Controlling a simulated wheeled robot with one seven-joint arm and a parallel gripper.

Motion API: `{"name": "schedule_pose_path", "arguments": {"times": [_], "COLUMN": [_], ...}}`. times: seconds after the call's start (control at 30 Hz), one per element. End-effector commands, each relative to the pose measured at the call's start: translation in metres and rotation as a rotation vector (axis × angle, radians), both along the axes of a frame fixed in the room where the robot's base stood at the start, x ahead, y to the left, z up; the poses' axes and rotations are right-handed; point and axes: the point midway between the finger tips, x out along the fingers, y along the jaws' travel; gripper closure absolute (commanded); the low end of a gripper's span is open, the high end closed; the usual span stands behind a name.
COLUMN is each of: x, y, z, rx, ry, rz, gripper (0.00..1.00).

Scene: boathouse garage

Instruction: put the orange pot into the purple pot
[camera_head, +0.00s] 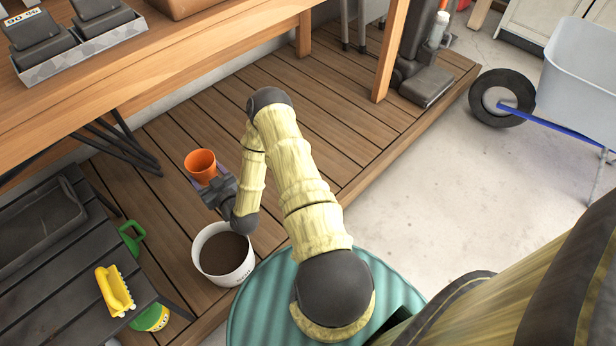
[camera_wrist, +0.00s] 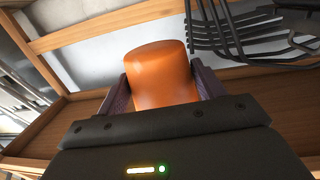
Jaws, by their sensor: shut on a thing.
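The orange pot (camera_head: 201,163) is held in my gripper (camera_head: 207,181) above the wooden decking, its open top showing in the head view. In the wrist view the orange pot (camera_wrist: 162,75) sits between the two dark purple fingers of my gripper (camera_wrist: 162,84), which are shut on it from both sides. I see no purple pot in either view; the only purple visible is on my fingers.
A white bucket of dark soil (camera_head: 223,254) stands on the decking just below my gripper. A wooden workbench (camera_head: 210,45) overhangs behind. A wheelbarrow (camera_head: 580,75) stands right.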

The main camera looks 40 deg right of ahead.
Motion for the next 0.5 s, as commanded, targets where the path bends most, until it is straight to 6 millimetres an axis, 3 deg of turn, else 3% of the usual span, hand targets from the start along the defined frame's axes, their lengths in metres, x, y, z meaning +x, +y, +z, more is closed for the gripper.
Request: {"name": "schedule_pose_path", "arguments": {"times": [0.17,0.33,0.5], "x": [0.006,0.005,-0.018], "y": [-0.037,-0.105,-0.175], "z": [-0.015,-0.042,-0.076], "rx": [-0.005,-0.009,-0.01], "ry": [-0.003,-0.002,0.002], "rz": [0.006,0.053,0.126], "gripper": [0.6,0.6,0.6]}}
